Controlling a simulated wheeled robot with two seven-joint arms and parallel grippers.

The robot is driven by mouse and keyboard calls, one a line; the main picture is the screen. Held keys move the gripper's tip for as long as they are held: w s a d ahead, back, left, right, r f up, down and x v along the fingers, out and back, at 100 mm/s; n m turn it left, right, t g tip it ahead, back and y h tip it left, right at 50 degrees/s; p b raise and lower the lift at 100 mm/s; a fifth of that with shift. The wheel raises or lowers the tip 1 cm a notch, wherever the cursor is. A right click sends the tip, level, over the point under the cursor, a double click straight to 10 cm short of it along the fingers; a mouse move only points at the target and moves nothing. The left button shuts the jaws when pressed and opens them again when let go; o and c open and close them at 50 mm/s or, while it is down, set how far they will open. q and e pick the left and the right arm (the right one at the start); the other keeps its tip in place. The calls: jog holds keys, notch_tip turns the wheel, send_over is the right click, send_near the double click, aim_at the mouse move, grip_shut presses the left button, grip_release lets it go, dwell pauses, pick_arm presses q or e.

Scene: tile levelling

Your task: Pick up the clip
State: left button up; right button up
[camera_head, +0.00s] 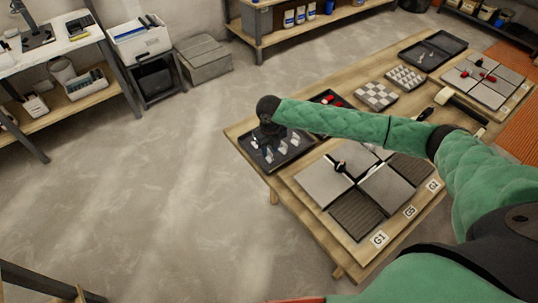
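Several small pale clips stand in a black tray (290,157) at the near left corner of the wooden table; one clip (281,146) shows near the tray's middle. My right arm reaches across the table from the right. Its dark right gripper (267,130) is over the far left part of this tray, close to the clips. The gripper is small and dark against the tray, so I cannot tell whether its fingers are open or touch a clip. My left gripper is not in view.
Another tray with red pieces (328,98) lies behind my arm. Open floor (150,200) lies left of the table.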

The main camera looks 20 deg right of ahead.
jog(key=shift+f, duration=0.1)
grip_shut()
dwell(0.4)
